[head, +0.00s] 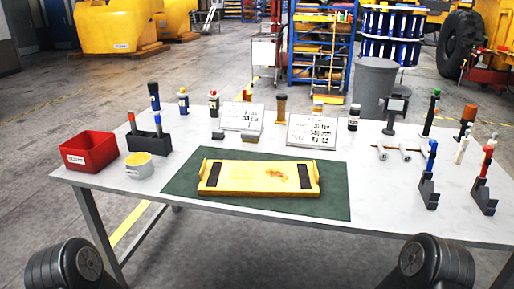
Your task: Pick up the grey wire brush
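I cannot pick out a grey wire brush for certain; the small tools are too small to tell. Upright tools with coloured handles stand at the table's right: a green-and-black one (431,112), a blue one (431,158) in a dark grey stand (428,192), and a red one (487,160) in a similar stand (483,196). A dark grey T-shaped piece (394,112) stands behind them. Short light-grey metal pieces (405,154) lie before it. Neither gripper shows; only dark rounded parts of my arms appear at the bottom corners.
A yellow tray-like board (255,179) lies on a green mat (335,201) at the front middle. A red bin (88,150), a yellow-and-white tub (139,164) and a dark tool holder (150,142) stand left. Two sign cards (312,131) stand behind.

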